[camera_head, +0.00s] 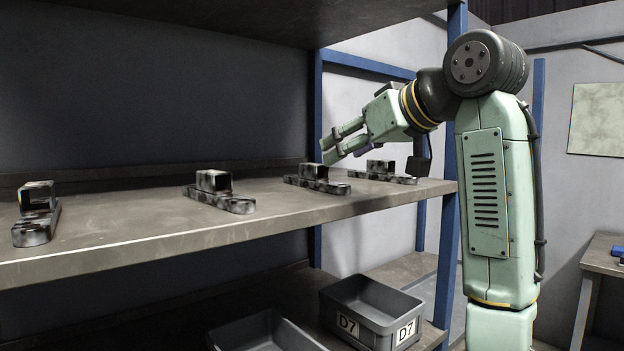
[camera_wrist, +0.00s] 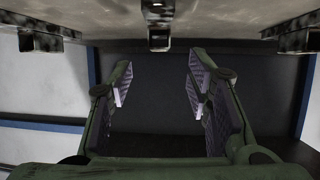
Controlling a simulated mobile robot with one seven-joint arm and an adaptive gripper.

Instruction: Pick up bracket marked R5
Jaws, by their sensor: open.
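Several dark mottled metal brackets stand on the shelf board: one at the far left (camera_head: 37,213), one left of centre (camera_head: 220,192), one right of centre (camera_head: 317,178) and one near the shelf's right end (camera_head: 380,172). No R5 mark is legible on any of them. My gripper (camera_head: 327,149) is open and empty, tilted down to the left, with its tips just above the right-of-centre bracket in the picture. In the wrist view my gripper (camera_wrist: 158,84) has fingers wide apart. A bracket (camera_wrist: 158,22) lies beyond the gap, at the top middle, with others at left (camera_wrist: 40,40) and right (camera_wrist: 298,36).
The shelf board (camera_head: 130,226) is bare between the brackets, with another board overhead. Blue posts (camera_head: 448,220) stand at its right end. Below are a grey bin labelled D7 (camera_head: 345,298) and a second grey bin (camera_head: 268,328). A table (camera_head: 603,250) is at far right.

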